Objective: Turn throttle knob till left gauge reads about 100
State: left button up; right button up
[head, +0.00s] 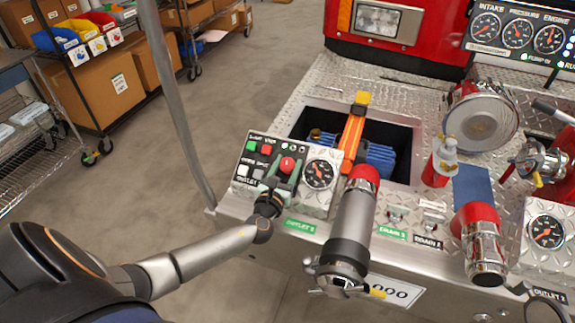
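A control box (240,172) on the truck's left corner carries several coloured buttons and a red knob (287,164). My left gripper (283,172) is at this red knob, with its fingers pointing away from me. The knob shows at the fingertips; I cannot tell whether the fingers are closed on it. A round gauge (319,174) sits just right of the gripper; its reading is too small to tell. The panel at upper right holds an intake gauge (486,27) on the left, a middle gauge (517,33) and an engine gauge (549,39). My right gripper is not in view.
A red-capped outlet pipe (352,225) stands close right of the control box. Another gauge (546,232) is at the right. Floor (235,75) is clear left of the truck; shelves with boxes stand beyond.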

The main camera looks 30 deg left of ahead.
pick_arm(q)
grip_shut()
jog(key=shift+n+g+y, duration=0.6)
jog(key=shift+n+y, duration=0.5)
jog(key=shift+n, duration=0.3)
jog(key=shift+o, duration=2.3)
grip_release()
jog(key=v, duration=1.2)
jog(key=shift+s+d, duration=0.2)
jog(key=shift+s, duration=0.05)
jog(key=shift+f, duration=0.1)
